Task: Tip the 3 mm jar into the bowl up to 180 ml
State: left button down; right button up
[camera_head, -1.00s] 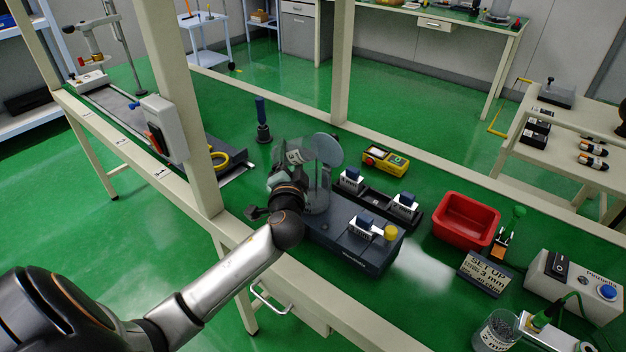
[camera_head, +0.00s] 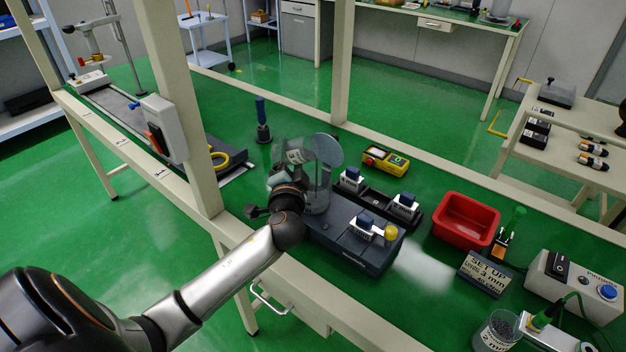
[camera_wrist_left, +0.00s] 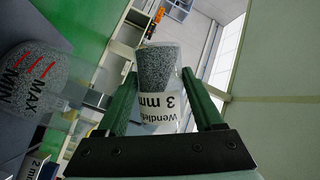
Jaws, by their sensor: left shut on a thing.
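The 3 mm jar (camera_wrist_left: 160,98) is clear, with a white "3 mm" label and grey beads inside. My left gripper (camera_head: 283,172) is shut on it, and the jar (camera_head: 296,152) is held tilted at the rim of the clear bowl. The bowl (camera_head: 318,190) stands on the dark machine, its round lid (camera_head: 328,149) raised. In the left wrist view the bowl (camera_wrist_left: 75,100) shows red MAX and MIN marks and grey beads inside; the exact level against the marks is hard to tell. The left gripper's fingers (camera_wrist_left: 160,105) flank the jar. My right gripper is out of view.
A sign (camera_head: 485,273) reading "SET UP" and "3 mm" stands by a red bin (camera_head: 466,220). A 2 mm jar (camera_head: 494,331) is at the front right. A yellow meter (camera_head: 385,160) lies behind the machine (camera_head: 350,238). A bench post (camera_head: 186,110) rises left of the arm.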

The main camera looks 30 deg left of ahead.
pick_arm(q)
jog(key=shift+r, duration=0.15)
dwell(0.5)
jog(key=shift+f+m+t+b, duration=0.35)
jog(key=shift+m+t+b, duration=0.25)
jog(key=shift+m, duration=0.4)
dwell(2.0)
jog(key=shift+a+r+m+y+b, duration=0.1)
jog(key=shift+r+m+y+b, duration=0.3)
jog(key=shift+m, duration=0.5)
dwell(2.3)
